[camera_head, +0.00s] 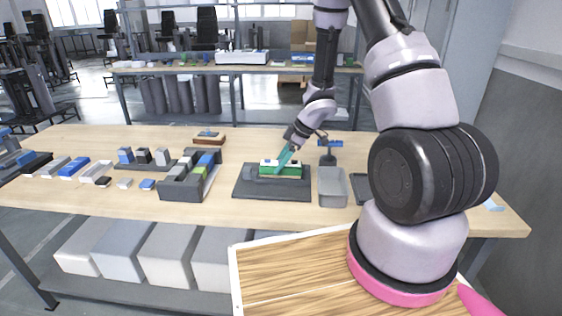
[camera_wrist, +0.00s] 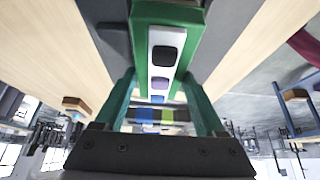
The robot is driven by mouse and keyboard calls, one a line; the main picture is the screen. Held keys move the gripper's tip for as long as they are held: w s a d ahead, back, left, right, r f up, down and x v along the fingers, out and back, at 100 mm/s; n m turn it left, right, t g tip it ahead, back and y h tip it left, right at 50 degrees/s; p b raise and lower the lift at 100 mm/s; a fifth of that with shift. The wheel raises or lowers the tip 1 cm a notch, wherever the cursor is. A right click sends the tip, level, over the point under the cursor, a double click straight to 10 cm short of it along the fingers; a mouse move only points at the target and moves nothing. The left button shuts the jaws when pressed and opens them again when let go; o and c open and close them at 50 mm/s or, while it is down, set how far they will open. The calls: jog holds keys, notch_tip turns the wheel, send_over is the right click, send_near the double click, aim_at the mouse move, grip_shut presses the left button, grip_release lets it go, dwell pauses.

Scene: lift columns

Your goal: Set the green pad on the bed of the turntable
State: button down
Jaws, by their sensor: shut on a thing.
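The green pad (camera_head: 291,171) has a white strip with dark, purple and blue buttons on top. It is at the centre of the bench, over a dark grey slab (camera_head: 245,191), with a tan edge showing below it. I cannot tell whether the pad touches what is beneath. My gripper (camera_head: 283,160) comes down from above and is shut on the pad. In the wrist view the green pad (camera_wrist: 193,18) sits between the two teal fingers. I cannot tell for certain which fixture is the turntable; the dark slab under the pad may be its base.
A grey open bin (camera_head: 332,187) stands right of the slab. A dark holder with coloured blocks (camera_head: 183,187) stands to its left. A brown block (camera_head: 209,139) lies behind. Several small blocks lie at the left. Bare bench shows along the front edge.

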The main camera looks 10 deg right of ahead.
jog(key=shift+f, duration=0.1)
dwell(0.3)
grip_release()
jog(key=shift+r, duration=3.5)
